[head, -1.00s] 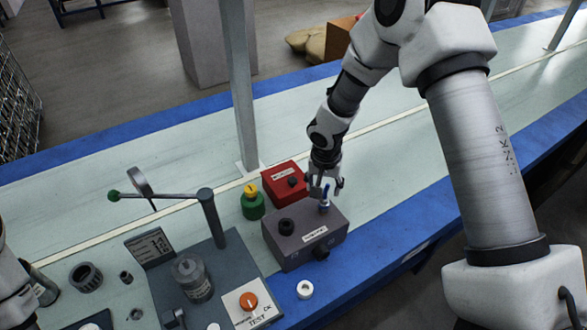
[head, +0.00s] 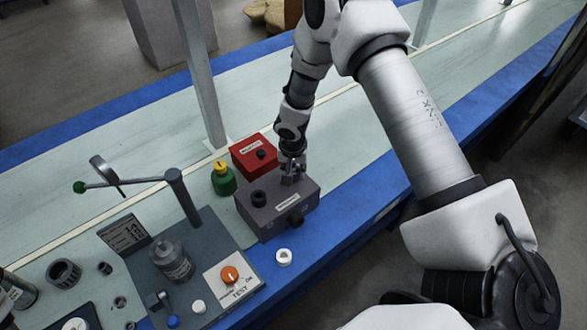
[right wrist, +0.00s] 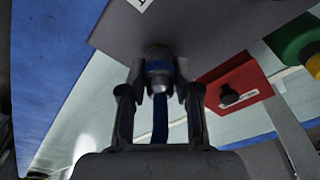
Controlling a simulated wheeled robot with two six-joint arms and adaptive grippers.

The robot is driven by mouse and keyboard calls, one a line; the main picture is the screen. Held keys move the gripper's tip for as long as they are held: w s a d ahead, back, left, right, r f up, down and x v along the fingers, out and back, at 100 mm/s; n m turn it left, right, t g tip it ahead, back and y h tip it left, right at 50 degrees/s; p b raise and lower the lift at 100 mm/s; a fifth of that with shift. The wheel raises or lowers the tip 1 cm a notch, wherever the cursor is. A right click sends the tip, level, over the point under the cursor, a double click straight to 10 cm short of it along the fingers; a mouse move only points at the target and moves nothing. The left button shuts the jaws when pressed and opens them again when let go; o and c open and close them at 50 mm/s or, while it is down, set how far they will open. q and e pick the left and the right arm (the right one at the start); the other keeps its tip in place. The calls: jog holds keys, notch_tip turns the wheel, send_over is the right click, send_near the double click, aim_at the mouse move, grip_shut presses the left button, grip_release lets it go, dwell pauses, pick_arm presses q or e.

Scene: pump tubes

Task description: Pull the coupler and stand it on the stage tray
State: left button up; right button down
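The coupler (right wrist: 159,75), a metal cylinder with a blue band and a blue tube, sits at the face of the grey box (head: 262,213). The box also shows in the right wrist view (right wrist: 205,25). I cannot surely identify the stage tray; a dark plate (head: 92,312) is cut off at the lower left. My left gripper is not in view.
A red box (head: 243,160) and a green knob with a yellow top (head: 222,180) stand close behind the grey box. A test fixture with a lever (head: 130,184) and orange dial (head: 230,274) is at left.

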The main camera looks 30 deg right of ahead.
aim_at(294, 167)
jog(key=c, duration=1.5)
grip_release()
grip_shut()
jog(key=shift+r, duration=0.45)
jog(key=shift+r, duration=0.25)
jog(key=shift+f, duration=0.1)
jog(key=shift+r+p, duration=1.15)
jog(key=shift+r, duration=0.85)
